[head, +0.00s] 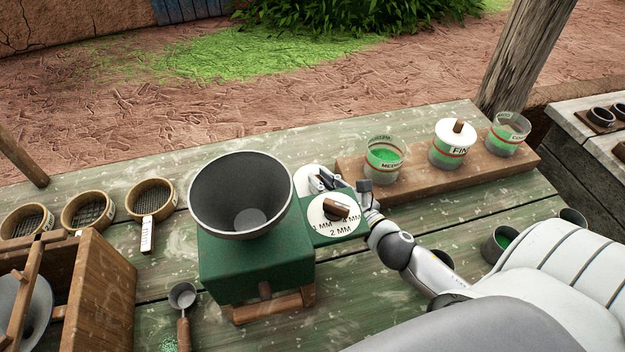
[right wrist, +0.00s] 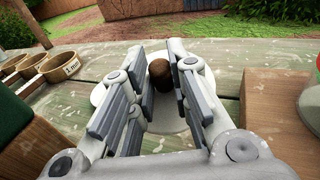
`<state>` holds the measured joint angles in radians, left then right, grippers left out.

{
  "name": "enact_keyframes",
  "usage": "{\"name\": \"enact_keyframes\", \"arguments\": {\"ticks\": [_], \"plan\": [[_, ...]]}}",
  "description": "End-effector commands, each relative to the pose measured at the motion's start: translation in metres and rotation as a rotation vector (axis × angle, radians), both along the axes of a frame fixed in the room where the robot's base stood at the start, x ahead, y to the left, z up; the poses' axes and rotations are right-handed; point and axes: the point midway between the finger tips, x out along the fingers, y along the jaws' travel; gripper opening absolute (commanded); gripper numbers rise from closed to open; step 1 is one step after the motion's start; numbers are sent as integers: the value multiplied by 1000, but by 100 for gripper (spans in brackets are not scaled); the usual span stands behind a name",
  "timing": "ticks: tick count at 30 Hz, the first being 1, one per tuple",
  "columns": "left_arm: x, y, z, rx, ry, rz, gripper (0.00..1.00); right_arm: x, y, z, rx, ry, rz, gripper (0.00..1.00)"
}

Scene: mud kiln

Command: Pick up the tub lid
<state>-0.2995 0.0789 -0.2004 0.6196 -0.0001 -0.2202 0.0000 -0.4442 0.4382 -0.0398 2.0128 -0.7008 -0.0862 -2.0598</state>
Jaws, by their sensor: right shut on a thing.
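The tub lid (head: 306,174) is a white disc behind the green machine, partly hidden by my right gripper in the head view. In the right wrist view the lid (right wrist: 167,122) shows as a white disc with a dark brown knob (right wrist: 160,74) on top. My right gripper (head: 324,181) is shut on this knob, with one finger on each side of it. The lid looks flat, on or very close to the table; I cannot tell if it touches. My left gripper is not in view.
A green machine with a grey hopper (head: 240,195) and a marked dial (head: 322,226) stands in front. On a wooden riser (head: 414,187) stand an open medium tub (head: 384,160), a lidded tub (head: 448,150) and another open tub (head: 507,135). Sieves (head: 151,199) lie left.

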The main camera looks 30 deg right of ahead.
Motion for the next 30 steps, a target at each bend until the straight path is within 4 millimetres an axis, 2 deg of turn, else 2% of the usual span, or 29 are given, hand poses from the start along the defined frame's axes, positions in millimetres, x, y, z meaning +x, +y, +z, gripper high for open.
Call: {"name": "enact_keyframes", "arguments": {"ticks": [9, 20, 22, 30], "plan": [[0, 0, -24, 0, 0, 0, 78, -69, -10, -5, 1, 3, -3, 0], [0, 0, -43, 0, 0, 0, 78, -125, -18, -4, 0, 3, -4, 0], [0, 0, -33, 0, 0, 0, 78, -129, -18, 6, -9, 31, 6, 0], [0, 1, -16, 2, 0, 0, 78, -149, -20, 14, -26, 154, 7, 0]]}}
